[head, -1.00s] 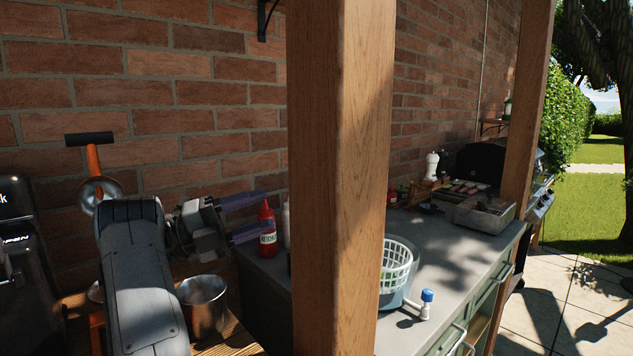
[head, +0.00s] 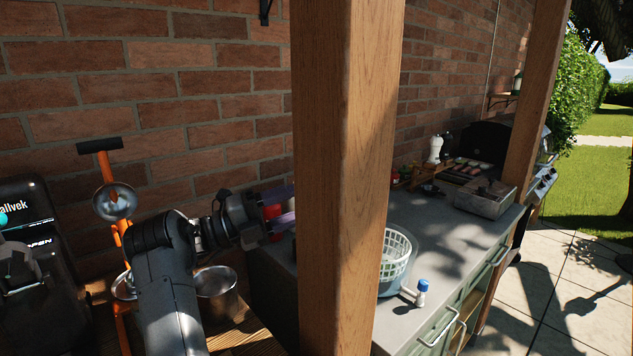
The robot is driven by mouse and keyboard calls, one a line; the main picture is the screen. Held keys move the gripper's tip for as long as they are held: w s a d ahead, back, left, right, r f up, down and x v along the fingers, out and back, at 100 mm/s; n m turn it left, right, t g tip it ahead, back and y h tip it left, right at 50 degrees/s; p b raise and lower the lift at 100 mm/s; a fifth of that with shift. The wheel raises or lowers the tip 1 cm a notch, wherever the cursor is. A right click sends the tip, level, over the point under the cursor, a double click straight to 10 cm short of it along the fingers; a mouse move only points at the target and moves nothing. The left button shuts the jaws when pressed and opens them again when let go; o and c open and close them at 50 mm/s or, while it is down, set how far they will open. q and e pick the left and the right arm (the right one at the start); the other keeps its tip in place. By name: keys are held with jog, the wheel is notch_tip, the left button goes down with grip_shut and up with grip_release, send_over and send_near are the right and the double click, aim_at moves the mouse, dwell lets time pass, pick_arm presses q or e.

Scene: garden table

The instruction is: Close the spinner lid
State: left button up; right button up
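The salad spinner (head: 398,256), a white slotted basket in a clear bowl, stands on the grey counter. The wooden post hides its left part. A small white piece with a blue knob (head: 422,288) is at its front right; I cannot tell how it joins the spinner. No lid can be made out over the visible part of the basket. My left gripper (head: 281,208) is left of the post, with its purple fingers spread apart. The red bottle shows between or behind the fingers; I cannot tell whether they touch it. My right gripper is not in view.
The wooden post (head: 345,180) stands between my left gripper and the spinner. A red bottle (head: 273,216) is by the fingers. A metal pot (head: 217,295) is beside my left arm. A grey lidded box (head: 484,198) and a white mill (head: 436,150) stand farther back.

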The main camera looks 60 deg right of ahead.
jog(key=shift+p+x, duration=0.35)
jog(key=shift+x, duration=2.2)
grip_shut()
